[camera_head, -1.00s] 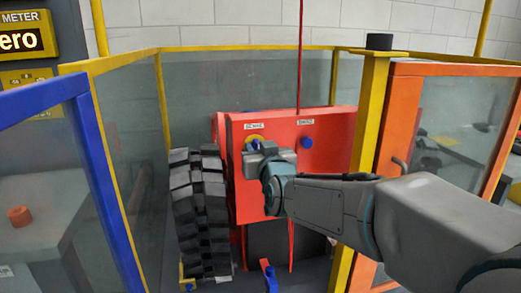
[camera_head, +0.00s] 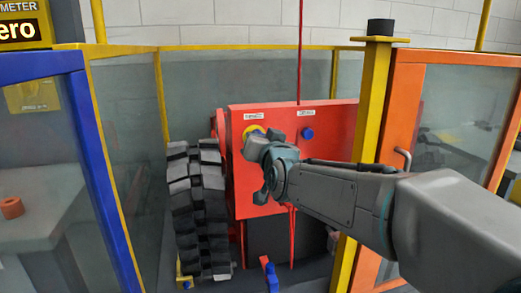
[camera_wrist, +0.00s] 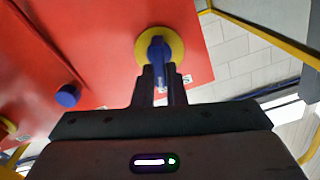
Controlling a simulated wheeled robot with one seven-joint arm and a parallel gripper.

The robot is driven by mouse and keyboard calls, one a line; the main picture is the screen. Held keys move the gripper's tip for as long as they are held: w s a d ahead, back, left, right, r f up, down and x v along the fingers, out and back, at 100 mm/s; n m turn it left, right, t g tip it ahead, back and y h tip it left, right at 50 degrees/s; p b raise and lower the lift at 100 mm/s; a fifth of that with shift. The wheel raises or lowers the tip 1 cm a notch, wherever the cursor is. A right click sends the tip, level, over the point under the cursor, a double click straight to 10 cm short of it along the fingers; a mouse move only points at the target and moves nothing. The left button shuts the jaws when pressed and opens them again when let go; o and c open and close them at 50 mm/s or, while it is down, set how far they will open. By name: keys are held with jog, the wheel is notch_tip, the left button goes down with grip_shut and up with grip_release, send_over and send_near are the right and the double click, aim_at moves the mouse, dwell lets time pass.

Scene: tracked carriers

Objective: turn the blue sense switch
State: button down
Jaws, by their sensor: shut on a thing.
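The blue sense switch (camera_wrist: 157,46) sits on a round yellow plate (camera_wrist: 174,43) on the red carrier's face (camera_wrist: 110,35). In the wrist view my gripper (camera_wrist: 158,72) has its two dark fingers closed around the switch's blue handle. In the head view my gripper (camera_head: 258,145) is at the upper left of the red face (camera_head: 300,180) and covers most of the switch. The top of the yellow plate (camera_head: 253,130) shows above it, under a small white label whose text is too blurred to read.
A blue knob (camera_head: 307,133) stands to the right on the same red face. The carrier's dark track (camera_head: 198,215) is at the left. A yellow post (camera_head: 368,120), an orange-framed panel (camera_head: 395,120) and a blue-framed panel (camera_head: 105,170) stand around the carrier. A red rod rises above it.

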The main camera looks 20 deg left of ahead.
jog(key=shift+w+d+f+m+b, duration=0.1)
jog(key=shift+f+m+b, duration=0.1)
jog(key=shift+m+b, duration=1.85)
jog(key=shift+w+d+f+m+b, duration=0.15)
jog(key=shift+m+b, duration=1.15)
jog(key=shift+m, duration=1.3)
jog(key=shift+d+f+m+b, duration=0.1)
jog(key=shift+f+m+b, duration=0.1)
jog(key=shift+m+b, duration=1.85)
jog(key=shift+m+p, duration=0.35)
jog(key=shift+m, duration=0.15)
jog(key=c, duration=1.5)
grip_release()
